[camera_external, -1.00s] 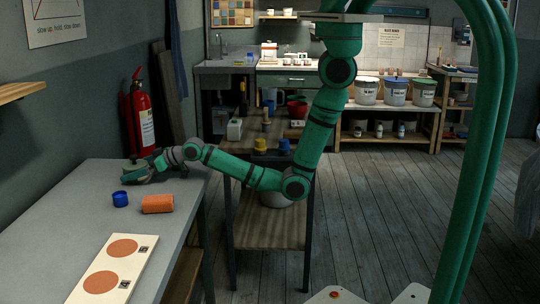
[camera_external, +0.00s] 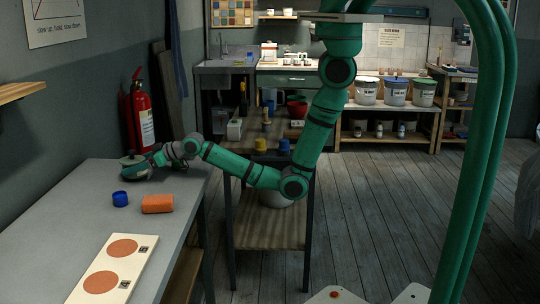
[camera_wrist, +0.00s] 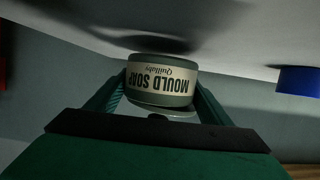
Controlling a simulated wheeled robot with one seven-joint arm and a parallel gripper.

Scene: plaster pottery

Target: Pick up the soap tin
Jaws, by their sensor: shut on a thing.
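The soap tin (camera_external: 134,168) is a round green-grey tin with a knob on top, at the far end of the grey table. In the wrist view the tin (camera_wrist: 163,82) shows a cream label reading "MOULD SOAP", upside down in the picture. My gripper (camera_external: 146,166) reaches in from the right and is shut on the tin. In the wrist view a green finger presses each side of it. A dark shadow lies on the tabletop close to the tin; I cannot tell for certain how wide any gap beneath it is.
A cream board (camera_external: 112,268) with two orange discs lies at the front. A red fire extinguisher (camera_external: 143,115) stands behind the table's far end.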

